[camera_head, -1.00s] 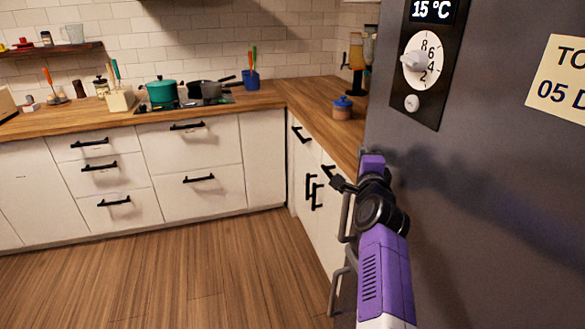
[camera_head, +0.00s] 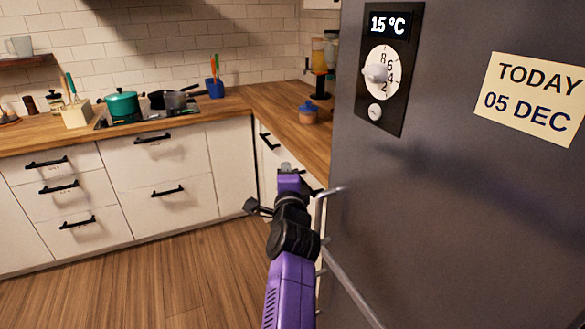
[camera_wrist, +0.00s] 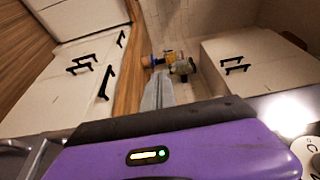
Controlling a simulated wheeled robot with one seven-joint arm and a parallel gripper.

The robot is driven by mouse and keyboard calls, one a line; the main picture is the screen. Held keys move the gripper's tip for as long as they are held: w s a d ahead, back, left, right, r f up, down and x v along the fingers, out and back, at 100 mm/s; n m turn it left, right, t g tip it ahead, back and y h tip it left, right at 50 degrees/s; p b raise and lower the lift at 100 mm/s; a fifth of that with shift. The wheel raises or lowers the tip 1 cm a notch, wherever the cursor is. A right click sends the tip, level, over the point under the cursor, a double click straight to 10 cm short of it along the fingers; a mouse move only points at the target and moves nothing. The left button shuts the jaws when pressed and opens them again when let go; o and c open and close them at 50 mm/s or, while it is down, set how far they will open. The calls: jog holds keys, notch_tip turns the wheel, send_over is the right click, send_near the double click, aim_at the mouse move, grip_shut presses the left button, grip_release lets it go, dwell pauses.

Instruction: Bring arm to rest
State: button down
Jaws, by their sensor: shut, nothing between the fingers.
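My purple arm reaches up from the bottom of the head view, left of the grey fridge (camera_head: 450,210). My gripper (camera_head: 286,168) is at its far end, in front of the white corner cabinets. In the wrist view, my gripper's grey fingers (camera_wrist: 158,92) are together, with nothing between them. They point toward the corner of the wooden counter. The fridge's metal handle (camera_head: 345,275) is close to the right of my arm, and I cannot tell whether they touch.
The wooden counter (camera_head: 255,95) holds a blue-lidded jar (camera_head: 308,113), a green pot (camera_head: 122,102) and drink dispensers (camera_head: 321,55). White drawers (camera_head: 105,195) line the left. The wooden floor (camera_head: 150,285) is clear. The fridge front blocks the right side.

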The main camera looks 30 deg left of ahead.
jog(key=shift+s, duration=0.1)
jog(key=d+r+n+t, duration=0.3)
jog(key=d+r+n, duration=0.15)
jog(key=d, duration=0.45)
jog(key=s+d+f+n+t+h, duration=0.15)
jog(key=s+d+f, duration=0.25)
jog(key=d, duration=0.5)
jog(key=s+d+f+n, duration=0.3)
jog(key=d+f, duration=0.1)
jog(key=d, duration=0.4)
jog(key=s+d+f+n+h, duration=0.1)
jog(key=s+d+f+n, duration=0.25)
jog(key=d, duration=0.55)
jog(key=s+d+f+g+h, duration=0.1)
jog(key=s+d+f+h, duration=0.1)
jog(key=s+d, duration=0.5)
jog(key=s+d+f+m+g+h, duration=0.1)
jog(key=s+d, duration=0.6)
jog(key=s, duration=1.3)
jog(key=s+d+f+g+h, duration=0.2)
jog(key=s+d+h, duration=0.3)
jog(key=s, duration=0.8)
jog(key=shift+s+d+f+m, duration=0.15)
jog(key=shift+d+f+m, duration=0.2)
jog(key=shift+d+f, duration=0.65)
